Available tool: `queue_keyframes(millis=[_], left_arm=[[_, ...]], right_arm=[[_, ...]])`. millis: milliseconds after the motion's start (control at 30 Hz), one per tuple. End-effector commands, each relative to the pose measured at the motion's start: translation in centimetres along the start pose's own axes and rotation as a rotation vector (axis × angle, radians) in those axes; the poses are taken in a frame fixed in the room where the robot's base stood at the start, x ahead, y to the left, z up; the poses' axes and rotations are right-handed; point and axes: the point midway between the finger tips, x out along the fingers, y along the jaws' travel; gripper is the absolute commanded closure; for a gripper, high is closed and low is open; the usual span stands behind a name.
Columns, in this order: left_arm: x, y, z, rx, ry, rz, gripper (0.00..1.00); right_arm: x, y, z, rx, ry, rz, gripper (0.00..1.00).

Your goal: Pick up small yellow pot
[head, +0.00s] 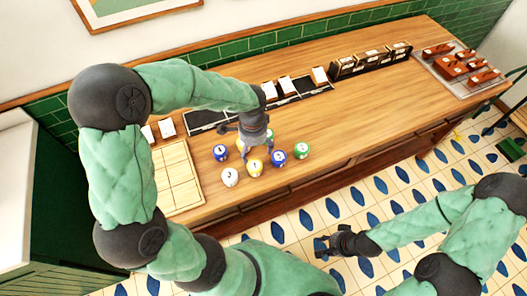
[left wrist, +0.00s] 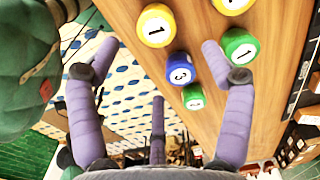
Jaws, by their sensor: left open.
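A yellow pot (head: 254,167) stands near the front edge of the wooden counter, between a white pot (head: 229,177) and a blue pot (head: 278,158). In the left wrist view a yellow pot (left wrist: 155,25) marked 1 is at the top, and a second yellow pot (left wrist: 232,4) is cut off at the upper right. I cannot tell which yellow one is smaller. My left gripper (head: 238,143) is open and empty, pointing down above the pots. In the wrist view its fingers (left wrist: 157,60) spread around the line to a blue pot marked 3 (left wrist: 180,68). My right gripper (head: 326,245) looks open and empty, out over the floor.
Green pots (head: 301,151) and another blue pot (head: 220,152) stand close around. A wooden board (head: 175,178) lies left. Dark trays and boxes (head: 345,67) line the back; a tray (head: 450,75) of brown items is far right. The counter right of the pots is clear.

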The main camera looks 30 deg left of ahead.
Motion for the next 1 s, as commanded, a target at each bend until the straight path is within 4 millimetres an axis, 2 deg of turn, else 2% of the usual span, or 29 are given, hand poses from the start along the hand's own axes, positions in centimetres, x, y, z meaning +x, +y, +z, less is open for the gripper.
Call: queue_keyframes(millis=[67, 300, 667, 1000], left_arm=[[0.4, 0.0, 0.1, 0.001, -0.003, 0.0, 0.2], [4.0, 0.0, 0.1, 0.001, -0.004, 0.001, 0.2], [6.2, 0.1, 0.0, 0.001, -0.003, 0.001, 0.2], [10.5, 0.1, -0.2, 0.001, -0.002, 0.0, 0.2]], right_arm=[[0.1, 0.0, 0.2, 0.0, -0.004, 0.0, 0.6], [0.8, 0.3, 0.2, 0.0, -0.005, 0.0, 0.6], [1.2, 0.5, 0.1, 0.0, -0.004, 0.0, 0.6], [2.3, 0.8, 0.1, 0.0, -0.003, 0.0, 0.6]])
